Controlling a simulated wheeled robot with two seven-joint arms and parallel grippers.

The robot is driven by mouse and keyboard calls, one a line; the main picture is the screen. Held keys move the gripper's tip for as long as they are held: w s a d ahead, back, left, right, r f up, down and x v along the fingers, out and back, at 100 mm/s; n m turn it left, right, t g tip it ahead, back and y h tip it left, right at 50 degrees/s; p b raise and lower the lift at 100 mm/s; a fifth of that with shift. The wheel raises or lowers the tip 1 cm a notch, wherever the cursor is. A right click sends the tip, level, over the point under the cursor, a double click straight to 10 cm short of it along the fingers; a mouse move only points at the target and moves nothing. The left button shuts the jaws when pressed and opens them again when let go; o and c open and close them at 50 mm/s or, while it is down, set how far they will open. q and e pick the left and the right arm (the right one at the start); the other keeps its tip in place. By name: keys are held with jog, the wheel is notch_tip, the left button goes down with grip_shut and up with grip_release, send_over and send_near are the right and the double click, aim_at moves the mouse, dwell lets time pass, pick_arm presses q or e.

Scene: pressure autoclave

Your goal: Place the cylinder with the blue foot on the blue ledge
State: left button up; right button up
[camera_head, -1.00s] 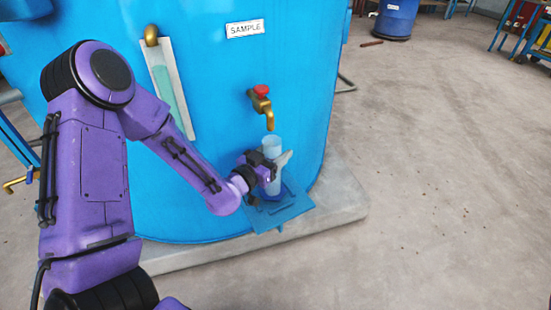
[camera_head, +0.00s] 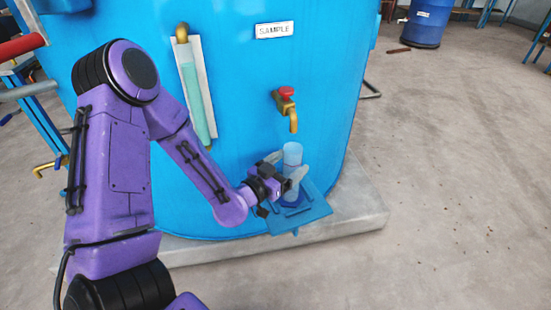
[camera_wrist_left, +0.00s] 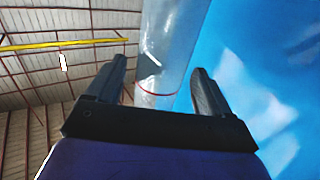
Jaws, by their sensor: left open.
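The clear cylinder (camera_head: 292,156) stands upright, its blue foot (camera_head: 293,201) on the blue ledge (camera_head: 316,213), under the brass tap with the red handle (camera_head: 286,101). My left gripper (camera_head: 290,172) is open around the cylinder's body, one finger on each side. In the left wrist view the clear cylinder (camera_wrist_left: 172,50) rises between the two spread fingertips of the left gripper (camera_wrist_left: 160,85), with a red line around it. Its foot is out of that view. My right gripper is not in view.
The big blue tank (camera_head: 240,100) with a SAMPLE label (camera_head: 274,30) and a sight gauge (camera_head: 197,95) stands right behind the ledge. A concrete plinth (camera_head: 365,205) lies under it. The floor to the right is open. A blue barrel (camera_head: 426,25) stands far back.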

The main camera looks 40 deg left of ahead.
pick_arm(q)
jog(key=s, duration=0.5)
jog(key=shift+a, duration=0.3)
jog(key=shift+s+a+p, duration=0.2)
jog(key=shift+s+p, duration=1.65)
jog(key=shift+s, duration=0.05)
